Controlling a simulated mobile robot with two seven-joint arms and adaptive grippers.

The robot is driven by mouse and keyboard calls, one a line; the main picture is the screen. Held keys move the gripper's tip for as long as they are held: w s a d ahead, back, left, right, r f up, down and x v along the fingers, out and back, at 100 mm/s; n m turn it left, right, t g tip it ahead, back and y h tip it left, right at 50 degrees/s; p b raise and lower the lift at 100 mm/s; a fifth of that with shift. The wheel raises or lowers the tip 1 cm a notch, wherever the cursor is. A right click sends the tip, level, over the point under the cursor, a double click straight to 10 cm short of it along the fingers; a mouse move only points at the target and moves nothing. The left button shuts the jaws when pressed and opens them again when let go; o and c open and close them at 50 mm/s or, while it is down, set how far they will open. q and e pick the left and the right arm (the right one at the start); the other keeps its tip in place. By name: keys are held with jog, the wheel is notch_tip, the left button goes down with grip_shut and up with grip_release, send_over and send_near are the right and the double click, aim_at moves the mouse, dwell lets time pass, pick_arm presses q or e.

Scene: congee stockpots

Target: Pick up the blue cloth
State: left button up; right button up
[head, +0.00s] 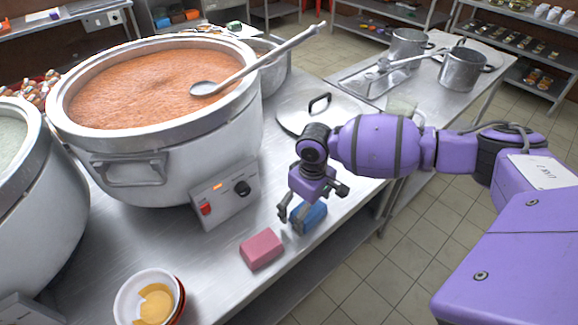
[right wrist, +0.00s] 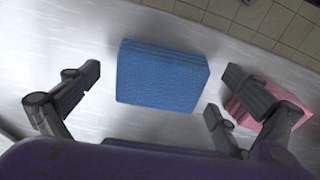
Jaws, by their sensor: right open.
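The blue cloth (head: 311,216) is a folded block lying on the steel counter, right of the pink one in the head view. It also shows in the right wrist view (right wrist: 160,77), lying ahead of and between the two open fingers. My right gripper (head: 297,222) points down over the blue cloth in the head view and partly covers it. In the right wrist view its fingers (right wrist: 160,84) are spread wide, with nothing held between them. My left gripper is in neither view.
A pink block (head: 262,249) lies close to the blue cloth, and in the wrist view (right wrist: 270,98) it is behind the right finger. A large pot of orange congee (head: 160,150) with a control box (head: 225,192) stands to the left. Bowls (head: 150,297) sit at the front.

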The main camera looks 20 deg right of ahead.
jog(key=c, duration=1.2)
jog(key=shift+r, duration=0.1)
jog(key=shift+r, duration=0.5)
notch_tip(320, 180, up, 3)
jog(key=shift+s+f, duration=0.1)
jog(key=shift+f, duration=0.05)
jog(key=s+a+r, duration=0.1)
jog(key=s+r, duration=0.2)
jog(key=s, duration=0.1)
jog(key=s+a+r+p, duration=0.1)
jog(key=s+r, duration=0.2)
jog(key=s, duration=0.2)
jog(key=s+a+r+p, duration=0.1)
jog(key=s+r, duration=0.2)
jog(key=s, duration=0.1)
jog(key=shift+s+a+r, duration=0.1)
jog(key=shift+s, duration=0.1)
